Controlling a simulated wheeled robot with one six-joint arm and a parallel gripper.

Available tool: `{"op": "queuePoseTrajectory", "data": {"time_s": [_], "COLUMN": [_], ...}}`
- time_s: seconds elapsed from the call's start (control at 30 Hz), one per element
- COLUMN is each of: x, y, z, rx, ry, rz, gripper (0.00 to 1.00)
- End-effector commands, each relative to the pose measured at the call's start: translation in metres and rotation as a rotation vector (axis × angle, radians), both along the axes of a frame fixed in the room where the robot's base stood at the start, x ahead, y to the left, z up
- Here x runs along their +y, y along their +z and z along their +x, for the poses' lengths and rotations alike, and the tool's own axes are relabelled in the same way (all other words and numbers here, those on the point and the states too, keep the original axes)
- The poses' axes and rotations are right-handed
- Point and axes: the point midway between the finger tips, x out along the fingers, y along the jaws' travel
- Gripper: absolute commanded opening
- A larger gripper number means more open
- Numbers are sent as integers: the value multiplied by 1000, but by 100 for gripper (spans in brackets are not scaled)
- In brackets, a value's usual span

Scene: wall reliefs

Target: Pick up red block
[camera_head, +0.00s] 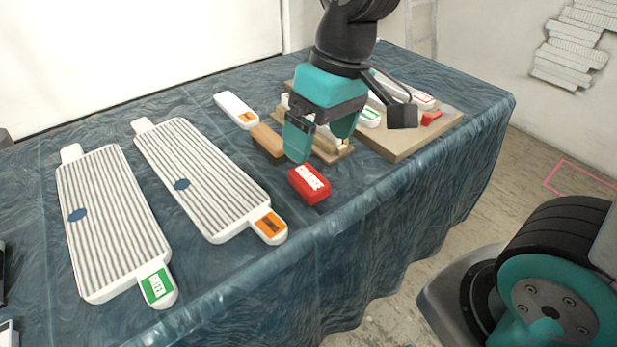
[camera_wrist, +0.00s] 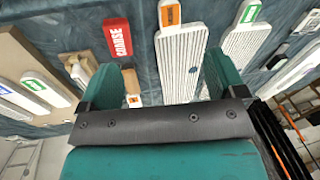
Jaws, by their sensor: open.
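The red block (camera_head: 309,185) lies on the blue cloth near the table's front edge, with white lettering on its top. In the wrist view the red block (camera_wrist: 117,38) shows at the upper left, beyond the left finger. My gripper (camera_head: 321,140) is open and empty, with its teal fingers pointing down. In the head view it is above and just behind the block, apart from it. In the wrist view the space between the fingertips of my gripper (camera_wrist: 165,72) shows cloth and part of a ribbed board.
Two white ribbed boards, one with a green label (camera_head: 110,220) and one with an orange label (camera_head: 200,180), lie to the left. A wooden board (camera_head: 405,145) holding several items lies to the right. A brush-like tool (camera_head: 250,122) lies behind the block. Bare cloth lies in front of it.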

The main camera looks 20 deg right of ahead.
Motion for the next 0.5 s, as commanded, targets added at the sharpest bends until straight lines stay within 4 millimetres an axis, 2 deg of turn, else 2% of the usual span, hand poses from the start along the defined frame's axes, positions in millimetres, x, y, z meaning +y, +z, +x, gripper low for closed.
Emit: {"op": "queuePoseTrajectory", "data": {"time_s": [0.03, 0.1, 0.2, 0.33, 0.5], "x": [-4, -10, -19, -25, -27], "y": [-1, -8, -20, -31, -53], "z": [25, 55, 88, 110, 114], "rx": [15, 25, 34, 40, 45], "ry": [-39, -96, -160, -208, -218], "rz": [-39, -91, -150, -194, -207], "gripper": [89, 89, 89, 89, 89]}}
